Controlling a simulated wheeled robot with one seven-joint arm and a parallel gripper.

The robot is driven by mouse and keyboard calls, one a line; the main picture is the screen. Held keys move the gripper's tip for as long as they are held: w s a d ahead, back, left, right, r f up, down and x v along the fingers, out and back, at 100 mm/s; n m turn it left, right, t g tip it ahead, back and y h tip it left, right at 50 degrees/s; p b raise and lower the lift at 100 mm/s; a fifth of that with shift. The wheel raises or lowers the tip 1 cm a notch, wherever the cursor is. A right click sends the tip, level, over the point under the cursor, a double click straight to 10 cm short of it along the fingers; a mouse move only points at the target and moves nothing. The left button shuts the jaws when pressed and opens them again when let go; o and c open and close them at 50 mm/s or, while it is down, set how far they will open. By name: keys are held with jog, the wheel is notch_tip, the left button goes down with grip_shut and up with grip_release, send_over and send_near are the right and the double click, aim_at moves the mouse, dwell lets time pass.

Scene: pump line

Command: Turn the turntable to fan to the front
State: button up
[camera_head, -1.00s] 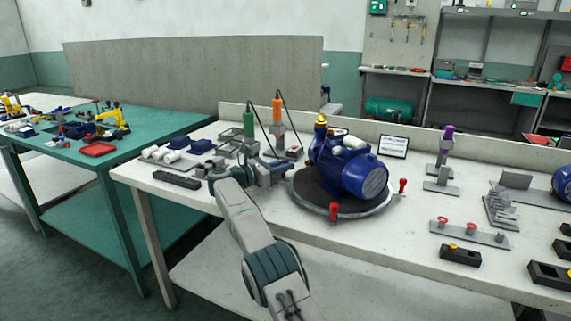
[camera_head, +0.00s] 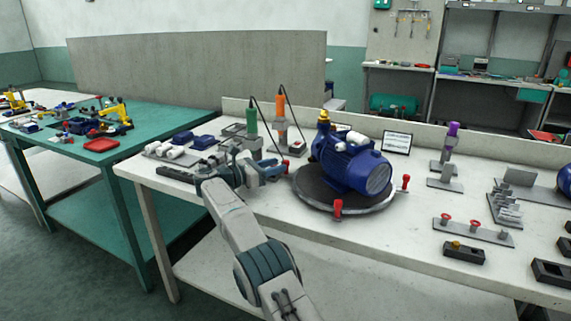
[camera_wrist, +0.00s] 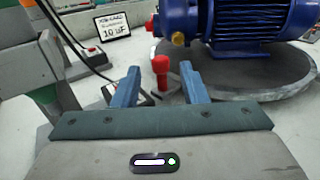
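The blue pump (camera_head: 352,165) sits on the round dark turntable (camera_head: 318,200). Its fan cover (camera_head: 379,178) faces right and toward the bench front. Red handles stand on the turntable rim, one at the front (camera_head: 338,207) and one at the right (camera_head: 406,182). My gripper (camera_head: 277,169) is at the turntable's left edge. In the wrist view my gripper (camera_wrist: 160,85) is open, with a red handle (camera_wrist: 160,70) showing between its two blue fingers and a little beyond them. I cannot tell whether either finger touches it. The pump (camera_wrist: 245,22) and turntable (camera_wrist: 262,78) show at upper right.
Green (camera_head: 251,122) and orange (camera_head: 281,108) tools on cords stand behind my gripper. A red button box (camera_head: 297,147) and a sign card (camera_head: 397,142) are behind the turntable. A purple-topped stand (camera_head: 449,145) and a plate with red knobs (camera_head: 472,232) are at right.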

jog(key=p+v, duration=0.1)
jog(key=v, duration=0.7)
jog(key=shift+s+a+f, duration=0.1)
jog(key=shift+s+a, duration=0.15)
